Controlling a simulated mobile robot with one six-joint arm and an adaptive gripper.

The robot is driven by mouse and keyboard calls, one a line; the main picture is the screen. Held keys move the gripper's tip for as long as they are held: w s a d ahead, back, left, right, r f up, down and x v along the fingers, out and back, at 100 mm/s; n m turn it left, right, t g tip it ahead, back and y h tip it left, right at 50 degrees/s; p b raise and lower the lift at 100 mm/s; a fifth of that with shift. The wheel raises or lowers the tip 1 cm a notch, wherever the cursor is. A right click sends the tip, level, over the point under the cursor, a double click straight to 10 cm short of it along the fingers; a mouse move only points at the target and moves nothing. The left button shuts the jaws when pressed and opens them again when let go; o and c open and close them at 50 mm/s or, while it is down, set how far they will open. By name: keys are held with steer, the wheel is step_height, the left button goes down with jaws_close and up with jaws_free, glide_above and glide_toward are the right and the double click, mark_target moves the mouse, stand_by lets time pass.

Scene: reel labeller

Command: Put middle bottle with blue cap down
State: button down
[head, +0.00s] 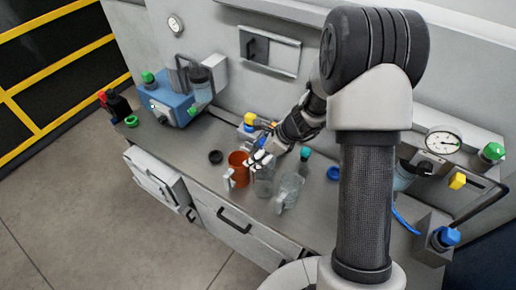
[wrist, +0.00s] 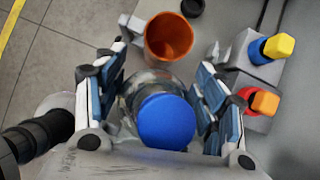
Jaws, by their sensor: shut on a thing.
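The clear bottle with a blue cap (wrist: 166,122) stands between the two fingers of my gripper (wrist: 163,98) in the wrist view. My gripper is shut on it, with a finger on each side of the bottle below the cap. In the head view my gripper (head: 262,158) is over the counter, and the clear body of the bottle (head: 263,183) shows below it. The cap is hidden there by the gripper. The bottle looks about upright. I cannot tell whether its base touches the counter (head: 215,190).
An orange mug (head: 238,170) stands close left of the bottle, and it also shows in the wrist view (wrist: 168,38). A clear jug (head: 290,188) stands close right. A dark ring (head: 215,157) and a blue ring (head: 333,173) lie on the counter. A blue machine (head: 172,104) is at left.

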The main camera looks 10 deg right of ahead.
steer(key=shift+f, duration=0.2)
steer(key=c, duration=0.8)
jaws_free()
steer(key=shift+f, duration=0.15)
steer(key=o, duration=0.4)
steer(key=shift+r, duration=0.2)
